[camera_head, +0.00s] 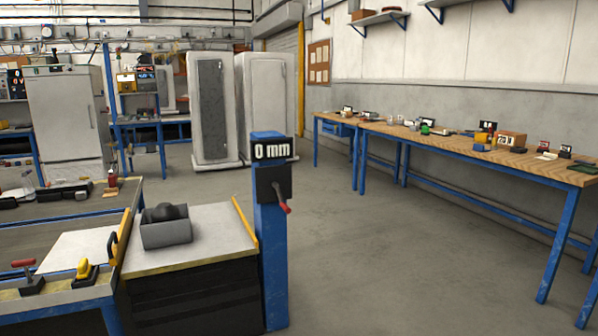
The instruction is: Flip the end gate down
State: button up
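I cannot tell for certain which part is the end gate. A thin yellow bar (244,218) runs along the right edge of a white-topped bench (212,218), close to a blue post (271,260). Another upright yellow piece with a dark handle (114,243) stands at the left edge of that bench, beside the blue-framed table. The post carries a black box with a red-tipped lever (282,202) pointing down to the right, and a display (272,150) reading "0 mm". My gripper is not in view.
A grey bin (166,231) with dark round items sits on the white top. A yellow-handled block (86,271) and a red-handled tool (28,278) lie at lower left. A long wooden workbench (455,143) lines the right wall. The floor (400,260) between is clear.

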aim_at(117, 254)
jog(key=u, duration=1.45)
